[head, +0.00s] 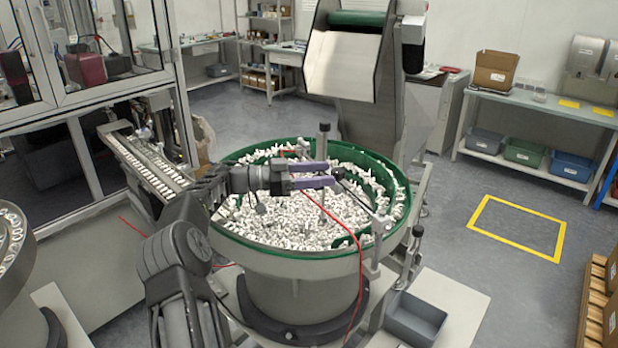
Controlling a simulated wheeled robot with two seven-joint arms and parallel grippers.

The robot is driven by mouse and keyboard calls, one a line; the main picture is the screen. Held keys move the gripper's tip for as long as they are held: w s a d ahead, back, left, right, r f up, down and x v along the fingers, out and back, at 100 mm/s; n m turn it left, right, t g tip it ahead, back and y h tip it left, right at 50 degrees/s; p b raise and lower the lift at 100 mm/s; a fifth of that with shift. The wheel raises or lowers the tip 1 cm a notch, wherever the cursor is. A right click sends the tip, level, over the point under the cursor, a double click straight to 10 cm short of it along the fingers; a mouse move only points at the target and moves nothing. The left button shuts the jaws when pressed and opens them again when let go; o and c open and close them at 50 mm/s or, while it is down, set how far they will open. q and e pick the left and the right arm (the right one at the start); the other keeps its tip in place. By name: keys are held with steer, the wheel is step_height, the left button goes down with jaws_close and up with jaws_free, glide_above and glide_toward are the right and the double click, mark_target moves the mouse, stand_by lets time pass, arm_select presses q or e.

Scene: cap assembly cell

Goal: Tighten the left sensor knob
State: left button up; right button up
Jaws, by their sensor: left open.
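My left gripper (331,173) reaches in from the left over the bowl feeder (300,262), its two purple fingers pointing right and apart. A small dark round knob (339,173) on a thin rod is at the fingertips; I cannot tell whether it lies between them or just beyond. A dark knob (324,127) tops an upright post just behind the fingers. Another dark knob (418,231) sits on the bracket at the bowl's right rim. I cannot tell from the picture which one is the left sensor knob. My right gripper is not in view.
The green-lined bowl holds many small white parts. A metal hopper (343,65) stands behind it. A linear track (150,165) runs at its left. Thin red cables cross the bowl. A grey bin (414,320) is at front right. The floor beyond, with a yellow square (517,211), is clear.

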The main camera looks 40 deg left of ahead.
arm_select(q)
steer(key=shift+v, duration=1.6)
